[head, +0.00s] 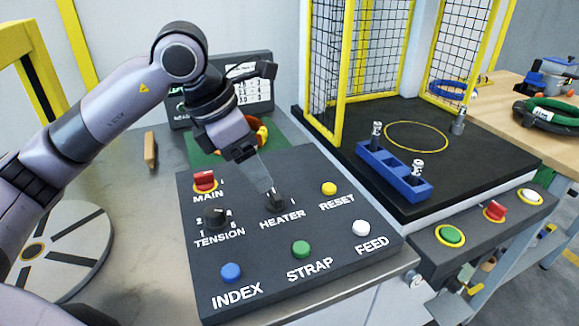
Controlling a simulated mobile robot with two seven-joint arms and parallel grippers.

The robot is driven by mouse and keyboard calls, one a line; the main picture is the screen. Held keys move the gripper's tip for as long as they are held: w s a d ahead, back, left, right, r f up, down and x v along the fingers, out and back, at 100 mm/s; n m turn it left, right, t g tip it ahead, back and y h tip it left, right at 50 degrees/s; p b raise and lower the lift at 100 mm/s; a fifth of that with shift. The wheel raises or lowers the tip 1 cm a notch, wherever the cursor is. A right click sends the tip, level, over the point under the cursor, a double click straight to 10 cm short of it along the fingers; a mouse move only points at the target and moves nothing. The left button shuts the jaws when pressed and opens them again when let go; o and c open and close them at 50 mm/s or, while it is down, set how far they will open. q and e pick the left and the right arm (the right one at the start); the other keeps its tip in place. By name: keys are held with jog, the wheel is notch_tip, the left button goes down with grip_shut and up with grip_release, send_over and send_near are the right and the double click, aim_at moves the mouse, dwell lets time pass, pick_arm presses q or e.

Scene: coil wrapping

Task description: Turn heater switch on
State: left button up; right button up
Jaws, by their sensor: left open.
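The heater switch (277,201) is a small black rotary knob on the dark control panel (250,262), just above the white HEATER label. My left gripper (265,182) reaches down from the upper left, open, with a thin grey finger ending right at the knob. The fingertip hides part of the knob, and I cannot tell whether they touch. My right gripper is not in view.
The red MAIN switch (205,181), the TENSION knob (215,218), and the RESET (329,188), INDEX (231,272), STRAP (301,249) and FEED (361,228) buttons surround the heater switch. A yellow-framed mesh cage (362,60) and blue holder (394,172) stand to the right.

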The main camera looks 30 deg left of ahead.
aim_at(275, 193)
pick_arm(q)
jog(key=x, duration=0.7)
jog(key=shift+w, duration=0.35)
jog(key=c, duration=1.1)
